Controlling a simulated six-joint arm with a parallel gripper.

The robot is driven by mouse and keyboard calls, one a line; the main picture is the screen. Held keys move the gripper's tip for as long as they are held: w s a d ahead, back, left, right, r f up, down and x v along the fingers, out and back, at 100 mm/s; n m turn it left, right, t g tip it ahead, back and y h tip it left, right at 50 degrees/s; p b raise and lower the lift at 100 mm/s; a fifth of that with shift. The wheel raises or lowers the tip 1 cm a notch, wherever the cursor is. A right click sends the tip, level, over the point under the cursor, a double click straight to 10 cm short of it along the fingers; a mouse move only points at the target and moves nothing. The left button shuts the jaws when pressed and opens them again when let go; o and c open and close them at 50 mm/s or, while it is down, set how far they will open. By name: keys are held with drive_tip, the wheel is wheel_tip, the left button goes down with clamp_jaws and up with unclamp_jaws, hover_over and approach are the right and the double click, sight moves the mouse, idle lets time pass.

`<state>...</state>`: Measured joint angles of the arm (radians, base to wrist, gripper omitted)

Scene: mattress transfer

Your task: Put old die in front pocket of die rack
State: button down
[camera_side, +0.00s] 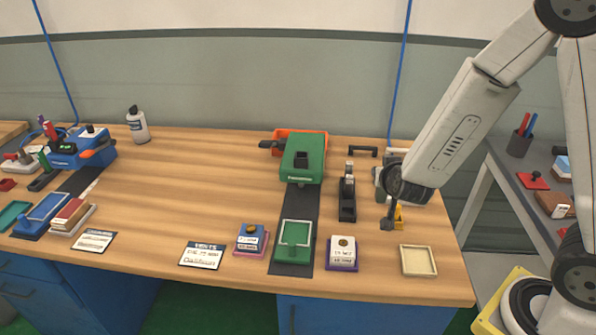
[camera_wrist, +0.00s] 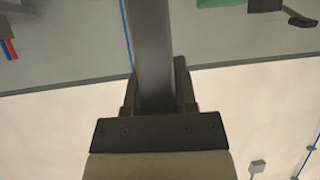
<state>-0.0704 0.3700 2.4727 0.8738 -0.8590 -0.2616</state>
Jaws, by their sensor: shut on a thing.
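My gripper (camera_wrist: 157,90) is shut on a dark grey bar (camera_wrist: 150,45), which runs from between its fingers to the top edge of the wrist view. I cannot tell for sure whether this bar is the old die. In the side view, my gripper (camera_side: 388,220) is a small dark shape low over the right part of the bench, beside a yellow item (camera_side: 399,216). A narrow black holder (camera_side: 347,204) stands to its left, upright on the bench. I cannot tell whether it is the die rack, and no front pocket can be made out.
A green press (camera_side: 303,158) with an orange back stands left of the black holder. On the bench front are a green plate (camera_side: 295,234), a purple-edged block (camera_side: 343,252), a pink-edged block (camera_side: 252,239) and a cream tray (camera_side: 418,261). The bench's right edge is close.

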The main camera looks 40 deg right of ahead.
drive_tip(key=shift+s+d+f+m+g+h, duration=0.2)
drive_tip(key=shift+s+d+m+g+h, duration=0.45)
drive_tip(key=shift+s+m, duration=0.2)
drive_tip(key=shift+w, duration=0.1)
hover_over(347, 208)
wheel_tip(347, 208, down, 9)
drive_tip(key=shift+s+f, duration=0.15)
drive_tip(key=shift+s, duration=0.2)
drive_tip(key=shift+f, duration=0.1)
drive_tip(key=shift+w+f, duration=0.15)
drive_tip(key=shift+f, duration=0.75)
drive_tip(key=shift+w+f, duration=0.1)
drive_tip(key=shift+f, duration=0.75)
drive_tip(key=shift+f, duration=0.6)
